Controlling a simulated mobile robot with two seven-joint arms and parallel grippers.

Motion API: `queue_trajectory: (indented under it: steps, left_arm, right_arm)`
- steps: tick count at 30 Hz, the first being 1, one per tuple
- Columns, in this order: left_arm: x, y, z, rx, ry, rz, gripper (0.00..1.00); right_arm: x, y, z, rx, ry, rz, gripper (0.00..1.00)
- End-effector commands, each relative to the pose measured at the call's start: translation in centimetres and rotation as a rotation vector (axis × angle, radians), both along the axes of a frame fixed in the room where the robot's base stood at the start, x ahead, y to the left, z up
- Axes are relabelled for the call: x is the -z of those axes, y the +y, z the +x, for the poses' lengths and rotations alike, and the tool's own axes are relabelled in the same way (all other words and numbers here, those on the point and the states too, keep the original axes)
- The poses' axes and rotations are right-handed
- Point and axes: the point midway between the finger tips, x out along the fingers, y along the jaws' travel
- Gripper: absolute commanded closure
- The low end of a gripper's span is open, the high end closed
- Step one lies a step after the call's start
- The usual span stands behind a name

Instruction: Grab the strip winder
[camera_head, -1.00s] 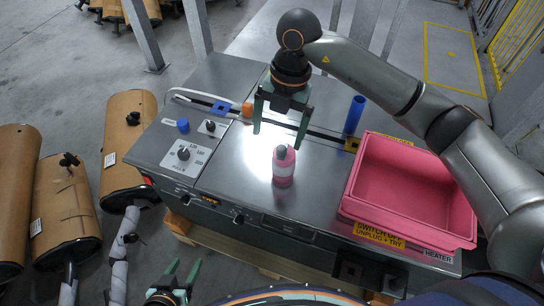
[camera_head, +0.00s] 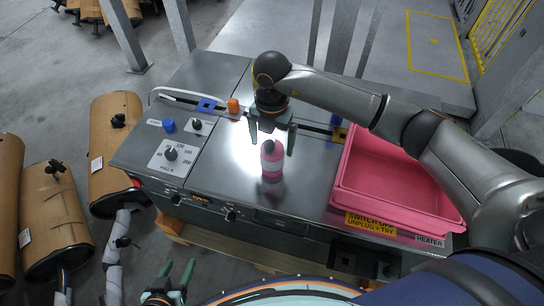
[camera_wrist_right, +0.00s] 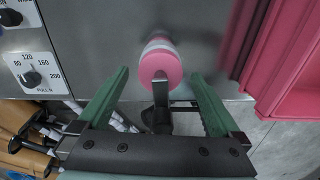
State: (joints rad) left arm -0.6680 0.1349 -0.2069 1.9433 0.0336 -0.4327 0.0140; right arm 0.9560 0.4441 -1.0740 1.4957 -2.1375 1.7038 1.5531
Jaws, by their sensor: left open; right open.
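A pink cylinder with a white band and a grey top (camera_head: 271,163) stands upright on the grey steel bench top; I take it to be the strip winder, though no label confirms this. My right gripper (camera_head: 272,146) is open just above and behind it, fingers pointing down. In the right wrist view the pink cylinder (camera_wrist_right: 160,65) shows between the two green fingers (camera_wrist_right: 160,78), with clear gaps on both sides. My left gripper (camera_head: 177,267) is open and empty at the bottom edge, in front of the bench and away from the cylinder.
A pink tray (camera_head: 390,185) stands on the bench at the right, beside my right arm. A control panel with a black knob (camera_head: 171,153) is at the left. An orange piece (camera_head: 234,105) sits behind. Mufflers (camera_head: 117,150) lie on the floor at left.

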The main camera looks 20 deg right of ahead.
Motion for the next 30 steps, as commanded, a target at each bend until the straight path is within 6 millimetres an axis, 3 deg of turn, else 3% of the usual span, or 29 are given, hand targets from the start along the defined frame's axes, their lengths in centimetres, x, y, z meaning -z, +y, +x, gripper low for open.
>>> queue_trajectory:
  steps: [4, 11, 30]
  left_arm:
    - [0.17, 0.06, -0.14, 0.0, 0.004, 0.002, 0.41]
    - [0.19, 0.1, -0.14, -0.001, 0.005, 0.002, 0.41]
    - [0.04, 0.15, 0.23, -0.002, -0.001, 0.002, 0.41]
  right_arm:
    - [1.42, -0.05, -0.04, 0.001, 0.001, 0.0, 0.0]
    - [1.53, -0.04, 0.0, 0.0, 0.0, 0.0, 0.0]
    - [1.46, -0.04, 0.01, 0.0, -0.001, 0.001, 0.71]
